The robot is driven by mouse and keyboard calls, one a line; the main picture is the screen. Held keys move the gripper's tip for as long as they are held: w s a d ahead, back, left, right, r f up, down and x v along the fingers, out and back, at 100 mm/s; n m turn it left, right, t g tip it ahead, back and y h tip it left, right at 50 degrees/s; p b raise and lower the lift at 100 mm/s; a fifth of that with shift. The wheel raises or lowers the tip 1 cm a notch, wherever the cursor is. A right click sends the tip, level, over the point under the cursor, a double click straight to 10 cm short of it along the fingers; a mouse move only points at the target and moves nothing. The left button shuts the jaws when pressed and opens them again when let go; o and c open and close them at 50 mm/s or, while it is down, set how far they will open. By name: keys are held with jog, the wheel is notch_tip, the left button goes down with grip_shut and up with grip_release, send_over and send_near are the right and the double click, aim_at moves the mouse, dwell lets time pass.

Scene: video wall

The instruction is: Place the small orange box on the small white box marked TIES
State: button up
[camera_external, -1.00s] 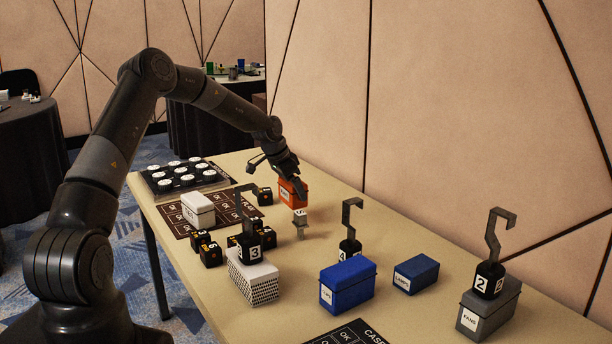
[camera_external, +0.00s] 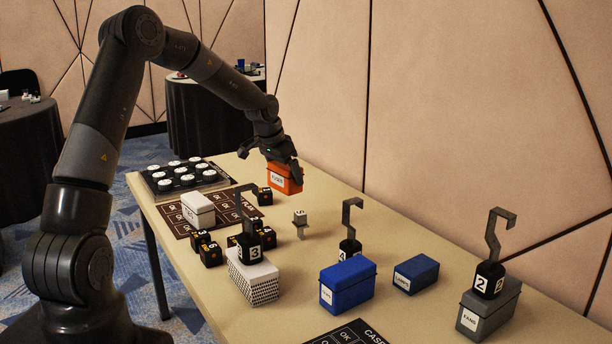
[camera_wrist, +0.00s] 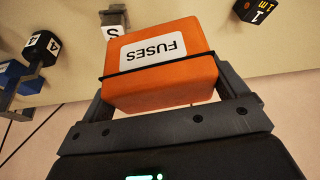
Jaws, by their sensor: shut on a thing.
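The small orange box (camera_external: 285,182) is in my gripper (camera_external: 281,163), raised above the far part of the table. In the wrist view the orange box (camera_wrist: 150,88) carries a white label reading FUSES, upside down, and a finger stands on each side of it. A small white box (camera_external: 198,209) sits on the dark printed mat, to the left of and nearer than my gripper. Its front label is too small to read surely. Its lid looks bare. The white box is not in the wrist view.
A rack of white-topped discs (camera_external: 179,178) stands at the far left. Several black number cubes (camera_external: 211,254) lie around the mat. A hooked black weight stands on a perforated white box (camera_external: 252,279). A small marked block (camera_external: 299,217) stands below my gripper. Blue boxes (camera_external: 346,287) are nearer.

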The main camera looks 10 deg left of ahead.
jog(key=s+a+r+n+t+y, duration=0.1)
jog(key=s+a+r+n, duration=0.25)
jog(key=a, duration=0.45)
jog(key=s+a+r+n+y, duration=0.1)
jog(key=s+a+r+n, duration=0.25)
jog(key=a, duration=0.45)
send_over(196, 199)
notch_tip(196, 199, down, 8)
jog(key=shift+w+r, duration=0.15)
jog(key=shift+f, duration=2)
jog(key=shift+f, duration=0.1)
jog(key=o, duration=0.9)
jog(key=shift+c, duration=0.2)
